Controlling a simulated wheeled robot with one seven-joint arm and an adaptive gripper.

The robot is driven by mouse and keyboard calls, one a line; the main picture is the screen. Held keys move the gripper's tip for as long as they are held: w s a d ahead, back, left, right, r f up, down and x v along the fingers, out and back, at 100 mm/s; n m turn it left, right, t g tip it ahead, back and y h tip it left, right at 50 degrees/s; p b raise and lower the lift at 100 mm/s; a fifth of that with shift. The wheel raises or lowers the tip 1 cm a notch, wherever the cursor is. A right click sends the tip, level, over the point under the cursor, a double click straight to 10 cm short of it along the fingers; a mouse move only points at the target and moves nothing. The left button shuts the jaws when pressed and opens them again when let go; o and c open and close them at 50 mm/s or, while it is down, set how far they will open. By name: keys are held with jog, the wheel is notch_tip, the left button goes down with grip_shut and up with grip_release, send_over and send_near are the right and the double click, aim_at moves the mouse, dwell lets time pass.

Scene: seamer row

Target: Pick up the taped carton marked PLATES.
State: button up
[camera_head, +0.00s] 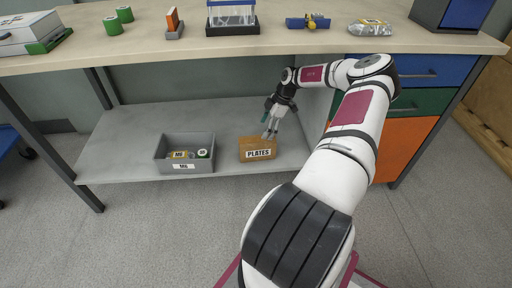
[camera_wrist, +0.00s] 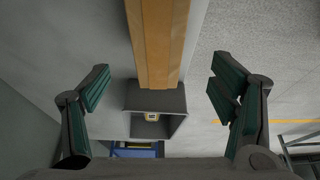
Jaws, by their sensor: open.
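The taped carton marked PLATES (camera_head: 258,149) is a small brown box with a white label on its front, resting on the grey lower shelf under the workbench. In the wrist view the carton (camera_wrist: 158,42) shows as a long brown strip at the top, centred between my fingers and farther out than they reach in the picture. My gripper (camera_head: 270,131) is just above and at the right end of the carton in the head view, pointing down. In the wrist view my gripper (camera_wrist: 160,82) has its two fingers spread wide, with nothing held. Whether a finger touches the carton cannot be told.
A grey bin (camera_head: 185,169) labelled M6 holds small items on the shelf (camera_head: 122,125), left of the carton. The wooden bench top (camera_head: 290,40) spans above, with a drawer unit (camera_head: 415,122) right of the shelf. The shelf left of the bin is clear.

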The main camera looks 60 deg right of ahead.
aim_at(259, 140)
jog(key=b+x, duration=0.2)
jog(key=x, duration=0.5)
jog(key=shift+w+f+b, duration=0.1)
jog(key=shift+f+b, duration=0.3)
jog(key=shift+b+x, duration=1.7)
jog(key=shift+x, duration=0.85)
jog(key=shift+f+p, duration=0.25)
jog(key=shift+p, duration=0.3)
jog(key=c, duration=1.5)
